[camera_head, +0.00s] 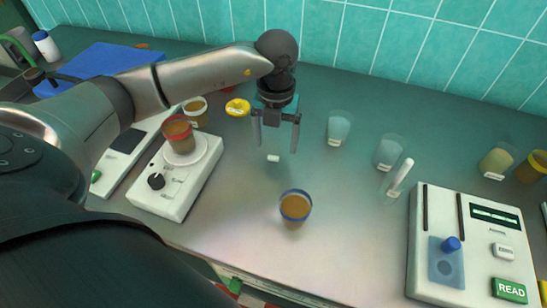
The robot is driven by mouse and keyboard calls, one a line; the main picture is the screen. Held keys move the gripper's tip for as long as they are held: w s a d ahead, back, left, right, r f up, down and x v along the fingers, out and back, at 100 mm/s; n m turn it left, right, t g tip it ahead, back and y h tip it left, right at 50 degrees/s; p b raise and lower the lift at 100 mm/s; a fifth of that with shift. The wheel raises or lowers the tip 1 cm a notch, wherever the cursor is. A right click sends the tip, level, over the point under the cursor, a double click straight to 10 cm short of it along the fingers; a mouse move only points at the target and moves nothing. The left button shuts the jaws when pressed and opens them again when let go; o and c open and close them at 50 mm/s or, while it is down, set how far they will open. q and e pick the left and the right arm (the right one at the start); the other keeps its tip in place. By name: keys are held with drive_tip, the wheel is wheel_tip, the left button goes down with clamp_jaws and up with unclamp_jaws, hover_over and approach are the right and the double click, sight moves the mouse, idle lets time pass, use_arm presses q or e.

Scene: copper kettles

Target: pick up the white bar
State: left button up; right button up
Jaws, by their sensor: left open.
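A small white bar (273,158) lies on the grey bench top near the middle of the head view. My left gripper (275,146) points down with its two fingers apart. The fingertips are close to the bar, seemingly just above and behind it in the picture. Nothing shows between the fingers. The exact height of the fingertips over the bench is hard to tell. My right gripper does not show.
A blue-rimmed cup of brown liquid (295,206) stands in front of the bar. Pale blue beakers (339,127) and a slanted white stick (401,174) are to the right, by a READ device (478,222). A white stirrer (180,187) with a red-rimmed cup (179,137) stands left. Yellow lump (237,107) behind.

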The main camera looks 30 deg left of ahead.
sight(274, 155)
use_arm(q)
drive_tip(key=f, duration=0.3)
drive_tip(key=shift+s+a+f, duration=0.1)
drive_tip(key=shift+a+f, duration=0.1)
drive_tip(key=shift+f, duration=0.2)
clamp_jaws()
idle(0.3)
